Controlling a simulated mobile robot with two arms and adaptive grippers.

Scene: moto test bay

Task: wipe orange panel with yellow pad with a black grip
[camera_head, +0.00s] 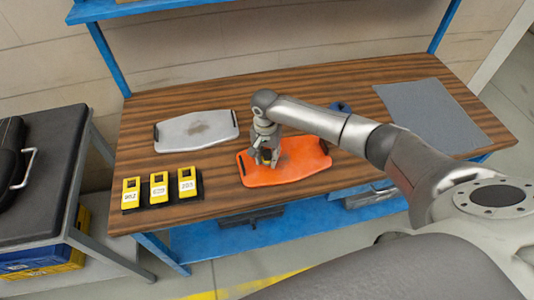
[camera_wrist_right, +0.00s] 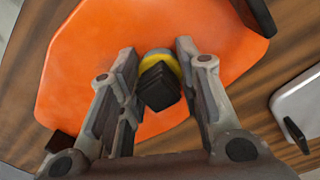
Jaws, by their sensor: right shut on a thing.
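The orange panel (camera_head: 300,162) lies flat on the wooden bench, with dark clips at its ends. It fills much of the right wrist view (camera_wrist_right: 80,60). A dull smudge seems to show near its middle in the head view. My right gripper (camera_head: 266,160) is over the left part of the panel, pointing down. It is shut on the black grip of the yellow pad (camera_wrist_right: 160,87). The pad's yellow part shows just past the grip, at or close to the panel; contact cannot be made out. My left gripper is not in view.
A grey-white panel (camera_head: 196,130) with a smudge lies at the back left of the bench (camera_head: 330,85). Several yellow numbered blocks (camera_head: 158,189) stand at the front left. A grey mat (camera_head: 432,112) lies at the right. A blue object (camera_head: 341,107) sits behind my right arm.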

